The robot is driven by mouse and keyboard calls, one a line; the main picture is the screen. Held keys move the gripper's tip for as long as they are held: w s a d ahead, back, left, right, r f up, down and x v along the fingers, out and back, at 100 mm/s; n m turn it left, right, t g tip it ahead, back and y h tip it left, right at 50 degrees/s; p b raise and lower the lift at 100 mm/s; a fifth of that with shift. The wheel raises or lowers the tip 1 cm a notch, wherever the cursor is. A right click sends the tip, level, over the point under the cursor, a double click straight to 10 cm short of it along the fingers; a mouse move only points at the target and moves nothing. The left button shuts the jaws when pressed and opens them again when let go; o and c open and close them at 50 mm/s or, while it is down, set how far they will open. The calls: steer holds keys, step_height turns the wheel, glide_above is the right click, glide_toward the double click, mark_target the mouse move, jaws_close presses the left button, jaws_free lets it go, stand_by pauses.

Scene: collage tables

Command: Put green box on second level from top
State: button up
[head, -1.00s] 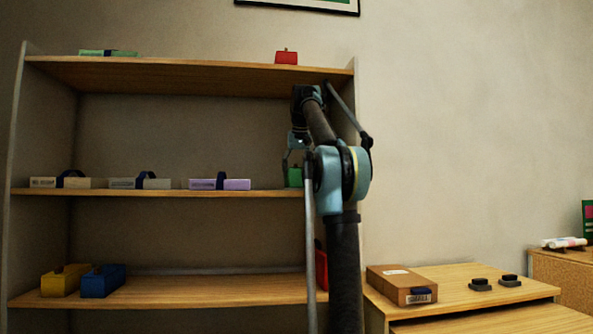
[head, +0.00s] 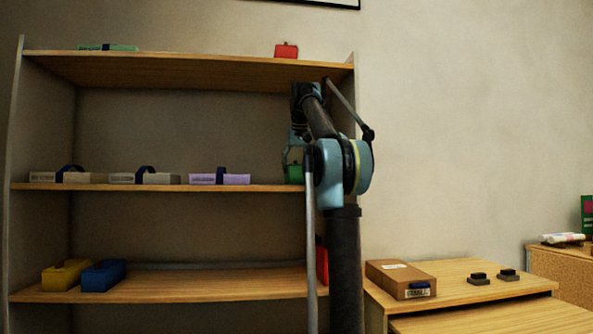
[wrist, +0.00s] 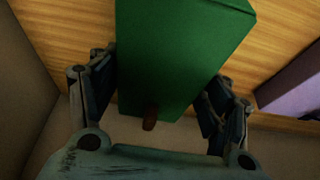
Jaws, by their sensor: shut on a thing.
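The green box (head: 294,174) is at the right end of the second shelf from the top (head: 150,188) in the head view, partly hidden by my arm. In the wrist view the green box (wrist: 180,55) fills the upper middle, between the two fingers, with a small brown knob on its near face. My gripper (head: 293,158) is shut on it; the fingers also show in the wrist view (wrist: 155,100). The box is at the shelf's board; I cannot tell whether it rests fully on it.
A lilac box (head: 220,179) and two greyish boxes with dark blue handles stand left on the same level. A red box (head: 286,51) and a green flat box (head: 108,47) are on top. Yellow (head: 66,276) and blue (head: 103,276) boxes are below. The shelf's right side wall is close to my arm.

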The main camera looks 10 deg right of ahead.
steer(key=shift+f, duration=0.15)
steer(key=o, duration=1.6)
steer(key=shift+o, duration=0.2)
steer(key=shift+v, duration=3.65)
steer(key=shift+s, duration=0.1)
